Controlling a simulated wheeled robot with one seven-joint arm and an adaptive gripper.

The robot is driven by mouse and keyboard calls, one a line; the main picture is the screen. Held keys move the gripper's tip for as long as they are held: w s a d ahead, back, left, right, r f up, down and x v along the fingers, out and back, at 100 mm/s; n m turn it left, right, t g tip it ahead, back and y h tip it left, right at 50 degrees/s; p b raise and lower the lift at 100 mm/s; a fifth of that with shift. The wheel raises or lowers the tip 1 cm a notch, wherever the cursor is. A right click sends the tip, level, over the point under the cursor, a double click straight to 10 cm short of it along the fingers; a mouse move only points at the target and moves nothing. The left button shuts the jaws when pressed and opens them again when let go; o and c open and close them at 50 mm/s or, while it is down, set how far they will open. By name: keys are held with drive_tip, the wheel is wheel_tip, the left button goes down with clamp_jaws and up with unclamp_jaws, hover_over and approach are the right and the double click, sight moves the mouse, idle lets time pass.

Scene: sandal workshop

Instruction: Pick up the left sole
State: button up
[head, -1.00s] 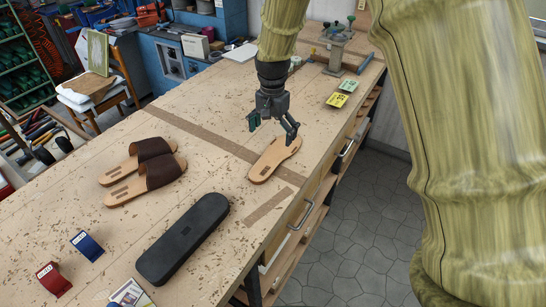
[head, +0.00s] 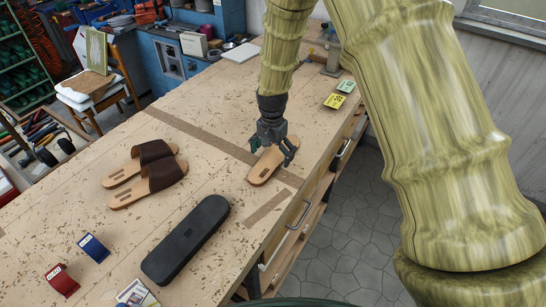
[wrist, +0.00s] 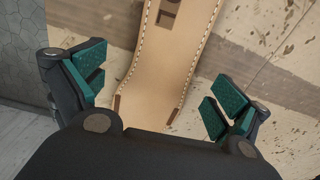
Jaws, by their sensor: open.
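A tan stitched sole (head: 260,174) lies flat on the workbench, near its right edge. My gripper (head: 272,151) is over the sole in the head view, pointing down, and hides part of it. In the wrist view the sole (wrist: 170,62) runs between the two green-padded fingers of my gripper (wrist: 155,92). Gaps show on both sides, and the fingers are open and empty. The near end of the sole is hidden behind the gripper body in that view. I cannot tell the exact height of the fingertips above the bench.
A pair of sandals with brown straps (head: 160,178) lies at the left of the bench (head: 95,215). A black case (head: 186,240) lies in front. Yellow (head: 334,101) and green (head: 346,86) cards lie beyond the gripper.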

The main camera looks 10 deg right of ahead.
drive_tip(key=shift+f, duration=0.3)
